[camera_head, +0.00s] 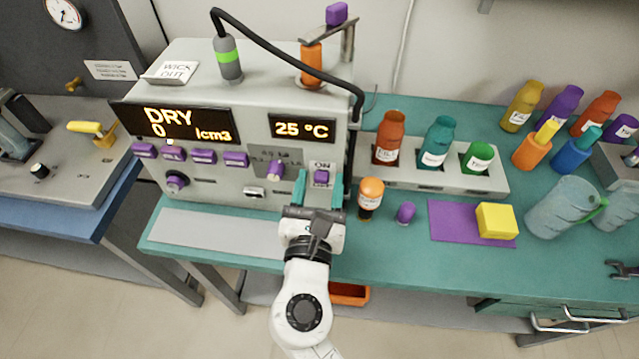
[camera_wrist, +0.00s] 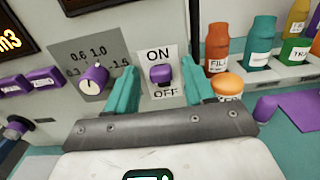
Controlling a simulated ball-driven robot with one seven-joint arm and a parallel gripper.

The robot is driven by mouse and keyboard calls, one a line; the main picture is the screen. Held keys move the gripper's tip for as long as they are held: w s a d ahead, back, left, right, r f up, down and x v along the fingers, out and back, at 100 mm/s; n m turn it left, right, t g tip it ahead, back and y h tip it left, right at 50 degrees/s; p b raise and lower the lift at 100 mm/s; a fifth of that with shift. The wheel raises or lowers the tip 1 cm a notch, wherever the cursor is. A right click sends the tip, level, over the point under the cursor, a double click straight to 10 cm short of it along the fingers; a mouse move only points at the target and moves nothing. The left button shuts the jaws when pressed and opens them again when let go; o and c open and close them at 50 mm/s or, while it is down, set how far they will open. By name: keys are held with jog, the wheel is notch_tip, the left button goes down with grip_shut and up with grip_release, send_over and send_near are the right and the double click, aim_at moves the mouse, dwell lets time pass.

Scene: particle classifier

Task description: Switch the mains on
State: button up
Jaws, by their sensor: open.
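The particle classifier (camera_head: 200,205) is a light grey box with lit displays reading DRY 0 and 25 °C. Its mains switch (camera_head: 321,178) is a purple rocker on a white plate at the lower right of the front. In the wrist view the switch (camera_wrist: 161,74) sits between the words ON above and OFF below. My gripper (camera_head: 319,190) is open, with teal fingers either side of the switch. In the wrist view the fingers (camera_wrist: 162,90) flank the plate, and nothing is between them but the switch beyond. Whether they touch the panel is unclear.
A purple dial (camera_wrist: 94,80) is just left of the gripper. An orange-capped jar (camera_head: 370,198) stands close on the right, with a small purple piece (camera_head: 405,212) beside it. A bottle rack (camera_head: 400,178) stands behind them. A black hose (camera_head: 290,58) arches above.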

jog(key=s, duration=1)
jog(key=shift+s+a+b, duration=0.2)
jog(key=shift+s+b, duration=0.1)
jog(key=shift+s, duration=0.1)
